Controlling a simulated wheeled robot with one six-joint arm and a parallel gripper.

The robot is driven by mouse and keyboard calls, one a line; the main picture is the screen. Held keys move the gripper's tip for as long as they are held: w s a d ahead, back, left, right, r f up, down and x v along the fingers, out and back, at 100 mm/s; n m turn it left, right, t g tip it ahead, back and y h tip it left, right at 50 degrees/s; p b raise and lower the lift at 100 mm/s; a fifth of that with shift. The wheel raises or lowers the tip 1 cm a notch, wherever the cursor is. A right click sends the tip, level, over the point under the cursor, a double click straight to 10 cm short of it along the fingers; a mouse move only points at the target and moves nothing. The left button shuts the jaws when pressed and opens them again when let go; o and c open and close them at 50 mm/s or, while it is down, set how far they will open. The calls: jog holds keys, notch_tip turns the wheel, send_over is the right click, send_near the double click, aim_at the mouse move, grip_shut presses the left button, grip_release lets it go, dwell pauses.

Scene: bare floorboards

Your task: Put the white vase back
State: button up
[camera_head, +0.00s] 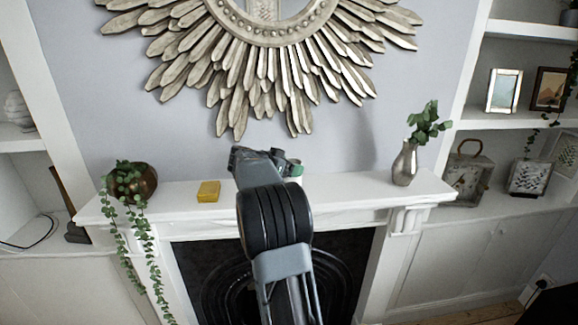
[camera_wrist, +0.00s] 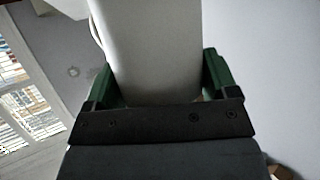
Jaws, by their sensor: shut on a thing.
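The white vase (camera_wrist: 155,45) fills the upper middle of the wrist view, a smooth pale body between the two green fingers of my gripper (camera_wrist: 160,80). The gripper is shut on it, one finger on each side. In the head view my gripper (camera_head: 276,163) is over the middle of the white mantel shelf (camera_head: 340,187). There the arm hides nearly all of the vase, and I cannot tell whether its base touches the shelf.
A yellow block (camera_head: 208,191) and a brown pot with a trailing plant (camera_head: 145,182) stand left on the shelf. A silver vase with leaves (camera_head: 405,163) stands right. A sunburst mirror (camera_head: 275,30) hangs above. The shelf between my gripper and the silver vase looks clear.

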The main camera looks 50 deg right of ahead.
jog(key=shift+f, duration=0.1)
jog(key=o, duration=1)
